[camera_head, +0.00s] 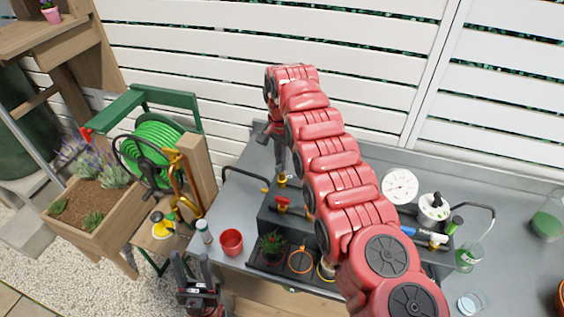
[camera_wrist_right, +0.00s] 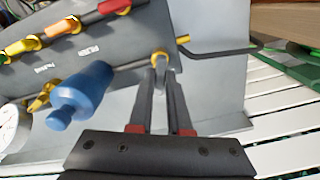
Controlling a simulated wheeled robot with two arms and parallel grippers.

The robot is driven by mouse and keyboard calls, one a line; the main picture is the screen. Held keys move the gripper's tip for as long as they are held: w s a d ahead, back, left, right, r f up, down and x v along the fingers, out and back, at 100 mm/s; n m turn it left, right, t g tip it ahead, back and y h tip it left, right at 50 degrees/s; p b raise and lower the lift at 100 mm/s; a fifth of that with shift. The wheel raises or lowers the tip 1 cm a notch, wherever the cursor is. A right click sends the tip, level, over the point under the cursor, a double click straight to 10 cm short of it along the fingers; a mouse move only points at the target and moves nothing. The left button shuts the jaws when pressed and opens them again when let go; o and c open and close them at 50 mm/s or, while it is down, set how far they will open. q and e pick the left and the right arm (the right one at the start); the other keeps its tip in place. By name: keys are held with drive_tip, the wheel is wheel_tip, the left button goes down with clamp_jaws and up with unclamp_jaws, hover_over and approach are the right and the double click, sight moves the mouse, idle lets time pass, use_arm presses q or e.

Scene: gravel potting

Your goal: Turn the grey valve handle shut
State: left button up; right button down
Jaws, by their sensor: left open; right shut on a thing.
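In the head view my right arm reaches across the bench, and its gripper (camera_head: 281,168) points down at a brass valve fitting (camera_head: 282,181) on the left end of the dark grey panel. In the right wrist view the right gripper's fingertips (camera_wrist_right: 161,70) are closed together at a brass fitting (camera_wrist_right: 158,55). A small grey piece, apparently the grey valve handle (camera_wrist_right: 161,62), shows between the tips; the fingers hide most of it, so its angle cannot be told. My left gripper (camera_head: 193,272) is open and empty, low in front of the bench.
A red-handled valve (camera_head: 283,202) sits near the gripped one. A blue fitting (camera_wrist_right: 82,94) and orange handle (camera_wrist_right: 62,27) show in the wrist view. A red pot (camera_head: 231,242) and plant (camera_head: 271,247) stand nearby; a green hose reel (camera_head: 160,150) is left. A white slatted fence (camera_head: 200,50) stands behind.

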drive_tip(key=m, duration=1)
drive_tip(key=shift+m, duration=1.9)
drive_tip(key=c, duration=0.9)
unclamp_jaws()
drive_tip(key=shift+o, duration=0.2)
drive_tip(key=shift+r, duration=0.15)
